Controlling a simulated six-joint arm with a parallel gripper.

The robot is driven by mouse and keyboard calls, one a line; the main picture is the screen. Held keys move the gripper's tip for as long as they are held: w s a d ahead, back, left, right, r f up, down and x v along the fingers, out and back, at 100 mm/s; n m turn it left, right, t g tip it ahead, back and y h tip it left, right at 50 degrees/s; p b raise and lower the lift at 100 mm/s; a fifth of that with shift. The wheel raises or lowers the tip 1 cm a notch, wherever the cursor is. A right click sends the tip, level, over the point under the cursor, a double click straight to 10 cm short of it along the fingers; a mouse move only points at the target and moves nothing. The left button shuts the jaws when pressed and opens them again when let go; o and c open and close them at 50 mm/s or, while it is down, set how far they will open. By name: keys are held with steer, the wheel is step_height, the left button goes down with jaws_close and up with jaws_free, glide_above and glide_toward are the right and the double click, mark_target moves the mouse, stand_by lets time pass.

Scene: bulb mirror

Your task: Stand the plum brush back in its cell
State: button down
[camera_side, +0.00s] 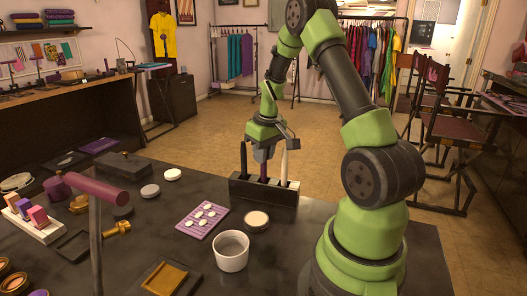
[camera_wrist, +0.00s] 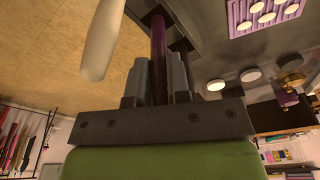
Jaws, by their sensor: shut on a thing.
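The plum brush (camera_side: 263,171) is upright in my gripper (camera_side: 263,155), its lower end at the middle of the black block holder (camera_side: 264,193). In the wrist view the plum brush (camera_wrist: 158,42) runs between the two grey fingers of my gripper (camera_wrist: 160,76) towards the dark holder (camera_wrist: 183,22). My gripper is shut on it, just above the holder. Its lower tip is hidden, so I cannot tell how deep it sits. A dark brush (camera_side: 244,158) stands to its left and a white-handled brush (camera_side: 284,160) to its right. The white handle (camera_wrist: 101,42) passes close by in the wrist view.
A purple tray (camera_side: 190,229) with white discs lies left of the holder. A round pan (camera_side: 256,220) and a white cup (camera_side: 231,251) stand in front. A stand with a plum crossbar (camera_side: 97,188) rises at the left. The floor behind the table is open.

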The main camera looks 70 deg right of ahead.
steer(key=c, duration=1)
jaws_free()
step_height(320, 180, up, 10)
steer(key=s, duration=0.1)
steer(key=shift+s+a, duration=0.25)
steer(key=shift+a, duration=0.05)
steer(key=shift+f, duration=0.1)
